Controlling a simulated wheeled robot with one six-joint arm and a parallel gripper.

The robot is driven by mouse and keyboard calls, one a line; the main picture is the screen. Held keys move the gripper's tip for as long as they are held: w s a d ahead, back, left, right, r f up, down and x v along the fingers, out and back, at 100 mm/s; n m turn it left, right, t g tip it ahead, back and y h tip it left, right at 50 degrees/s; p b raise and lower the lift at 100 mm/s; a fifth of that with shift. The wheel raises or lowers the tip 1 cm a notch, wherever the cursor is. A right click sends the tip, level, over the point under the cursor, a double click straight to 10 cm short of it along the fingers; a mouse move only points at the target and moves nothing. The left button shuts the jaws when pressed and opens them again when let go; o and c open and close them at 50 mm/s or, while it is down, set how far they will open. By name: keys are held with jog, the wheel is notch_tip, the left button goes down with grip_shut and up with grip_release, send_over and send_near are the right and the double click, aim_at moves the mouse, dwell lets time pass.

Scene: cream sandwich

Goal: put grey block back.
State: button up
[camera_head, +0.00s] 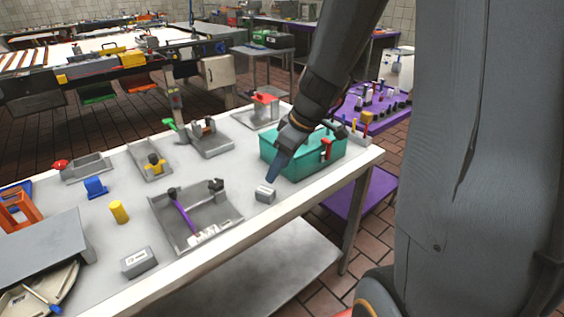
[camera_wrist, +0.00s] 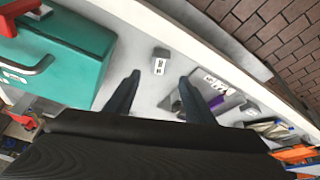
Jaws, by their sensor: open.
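A small grey block (camera_head: 265,194) with a white label lies on the table near its front edge, between the grey tray and the teal toolbox. It also shows in the wrist view (camera_wrist: 159,64), just beyond my fingertips and roughly centred between them. My gripper (camera_head: 272,179) points down just above and behind this block; in the wrist view my gripper (camera_wrist: 159,80) has its two dark fingers apart with nothing between them. A second, larger grey block (camera_head: 138,262) with a white label lies at the front left of the table.
The teal toolbox (camera_head: 288,163) stands close to the right of my gripper. A grey tray (camera_head: 168,221) holding a purple-handled tool is to the left. A yellow cylinder (camera_head: 119,212) and blue piece (camera_head: 95,187) stand farther left. The table's front edge is near the small block.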

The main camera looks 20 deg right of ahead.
jog(key=s+a+f+m+g+h, duration=0.2)
jog(key=s+m, duration=0.6)
jog(key=s, duration=0.5)
jog(key=shift+s+a+f+h, duration=0.15)
jog(key=shift+s+a+h, duration=0.25)
jog(key=shift+a+h, duration=0.15)
dwell(0.6)
